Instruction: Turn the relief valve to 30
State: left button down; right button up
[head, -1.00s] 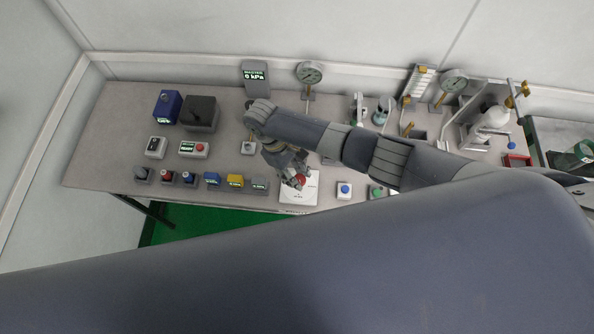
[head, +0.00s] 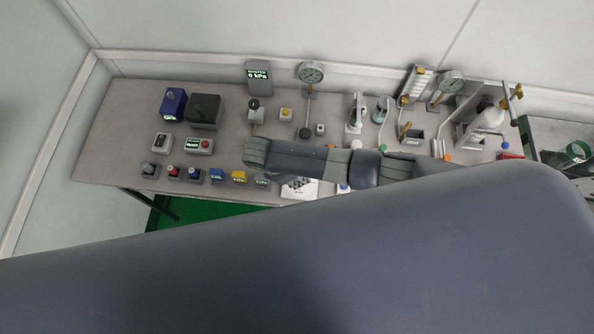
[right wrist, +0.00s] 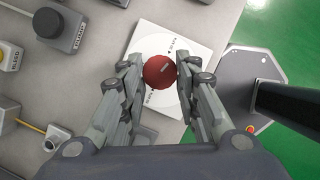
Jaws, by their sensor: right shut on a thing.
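The relief valve is a round dark red knob (right wrist: 160,72) with a pale pointer mark, on a white dial plate (right wrist: 148,38) with printed labels. In the right wrist view my right gripper (right wrist: 160,74) has a finger on each side of the knob and is shut on it. My left gripper is not in view.
The bench (head: 110,150) carries several small boxes along its front, such as a yellow one (head: 239,177). A display (head: 259,77) reads 0 kPa at the back, near a round gauge (head: 310,73). A grey box with a round knob (right wrist: 60,28) stands left of the plate.

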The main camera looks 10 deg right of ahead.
jog(key=shift+s+d+n+t, duration=0.15)
jog(key=shift+n+t, duration=0.45)
jog(key=shift+n, duration=1)
jog(key=shift+y, duration=0.3)
jog(key=o, duration=1.1)
jog(key=shift+c, duration=0.2)
jog(key=shift+r, duration=0.15)
jog(key=v, duration=1.1)
jog(key=shift+r, duration=0.3)
jog(key=shift+s, duration=0.1)
